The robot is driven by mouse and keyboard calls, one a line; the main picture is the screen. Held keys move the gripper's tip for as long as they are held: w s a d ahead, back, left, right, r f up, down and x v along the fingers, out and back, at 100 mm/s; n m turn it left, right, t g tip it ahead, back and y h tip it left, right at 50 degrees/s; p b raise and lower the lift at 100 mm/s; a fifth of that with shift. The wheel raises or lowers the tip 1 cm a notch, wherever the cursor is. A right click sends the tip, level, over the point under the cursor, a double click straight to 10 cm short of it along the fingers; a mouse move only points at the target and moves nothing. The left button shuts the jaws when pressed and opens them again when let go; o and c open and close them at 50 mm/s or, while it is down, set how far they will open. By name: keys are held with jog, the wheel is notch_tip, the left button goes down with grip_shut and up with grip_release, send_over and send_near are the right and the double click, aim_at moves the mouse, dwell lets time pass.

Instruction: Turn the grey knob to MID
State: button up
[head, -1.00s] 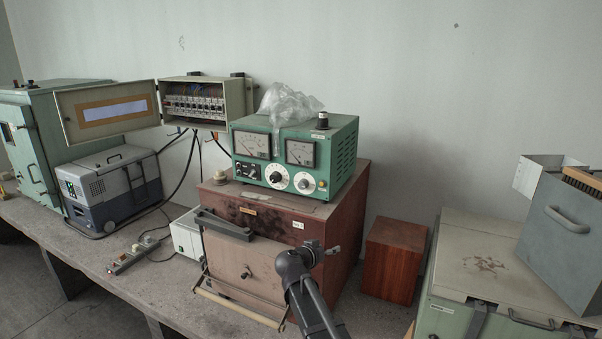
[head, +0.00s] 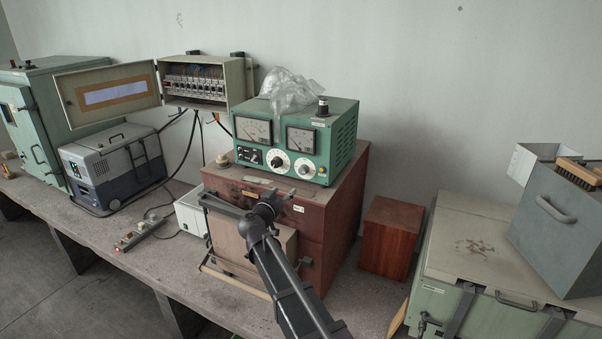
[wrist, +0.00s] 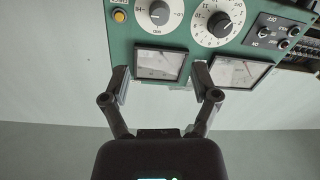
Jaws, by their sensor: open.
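The grey knob (head: 304,168) sits on a white dial at the lower right of the green meter box's front (head: 325,168). In the wrist view, upside down, the grey knob (wrist: 158,13) is at the top, its dial partly cut off; I cannot read its setting. A black knob (wrist: 218,25) on a larger white dial is beside it. My gripper (wrist: 160,75) is open and empty, fingers apart over the panel's meter edge in the picture. In the head view my gripper (head: 278,196) is in front of the brown cabinet, below the knobs, apart from them.
The meter box stands on a brown cabinet (head: 340,210), with a crumpled clear plastic bag (head: 290,92) and a black-topped post (head: 322,106) on top. An orange button (wrist: 119,16) and small switches (wrist: 264,33) flank the knobs. A wooden block (head: 391,238) stands to the right.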

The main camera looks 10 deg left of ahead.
aim_at(302, 171)
jog(key=shift+w, duration=0.1)
jog(key=x, duration=1.3)
jog(key=shift+w+d, duration=0.1)
jog(key=shift+w, duration=0.15)
grip_shut()
